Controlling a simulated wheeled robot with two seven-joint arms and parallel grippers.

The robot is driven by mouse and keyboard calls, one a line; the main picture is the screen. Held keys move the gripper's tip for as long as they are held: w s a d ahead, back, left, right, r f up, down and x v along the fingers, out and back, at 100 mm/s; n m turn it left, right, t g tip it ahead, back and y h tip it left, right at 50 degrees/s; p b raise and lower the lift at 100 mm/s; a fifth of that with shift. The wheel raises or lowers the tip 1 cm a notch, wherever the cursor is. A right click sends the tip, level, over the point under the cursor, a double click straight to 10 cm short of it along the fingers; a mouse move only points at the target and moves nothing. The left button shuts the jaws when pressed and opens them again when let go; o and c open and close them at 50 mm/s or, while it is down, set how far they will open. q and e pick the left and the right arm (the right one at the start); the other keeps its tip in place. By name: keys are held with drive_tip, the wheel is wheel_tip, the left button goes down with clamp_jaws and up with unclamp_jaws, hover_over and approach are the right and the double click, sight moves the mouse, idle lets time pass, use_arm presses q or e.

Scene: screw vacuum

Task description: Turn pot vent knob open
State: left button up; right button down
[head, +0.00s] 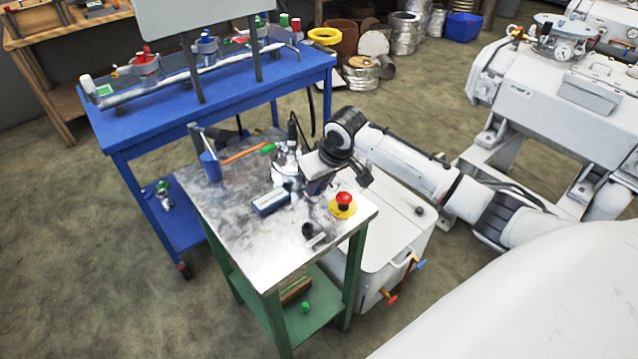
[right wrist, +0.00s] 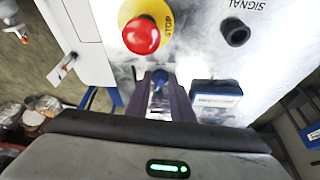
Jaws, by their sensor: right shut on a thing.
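The silver pot (head: 287,166) stands on the metal-topped table (head: 238,225), partly hidden by my right arm. My right gripper (head: 318,188) is low over the tabletop, just right of the pot. In the right wrist view, its purple fingers (right wrist: 160,82) are close together with a small blue piece (right wrist: 159,75) between their tips. This looks like the vent knob, but the fingers hide most of it, so I cannot tell how far it is turned. My left gripper is not in view.
A red stop button on a yellow base (head: 344,203) sits close beside my right gripper. A blue-grey box (head: 270,201) and a black socket (head: 308,229) are also on the tabletop. A blue bench (head: 130,128) stands behind. The front left of the tabletop is clear.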

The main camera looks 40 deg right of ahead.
drive_tip(key=m, duration=0.2)
drive_tip(key=m+h, duration=0.1)
drive_tip(key=m, duration=0.1)
drive_tip(key=m+h, duration=0.1)
drive_tip(key=m, duration=0.1)
drive_tip(key=shift+w+a+g, duration=0.1)
drive_tip(key=shift+a+g, duration=0.2)
drive_tip(key=shift+g, duration=0.1)
idle(0.3)
drive_tip(key=c, duration=1.5)
unclamp_jaws()
drive_tip(key=shift+c, duration=0.2)
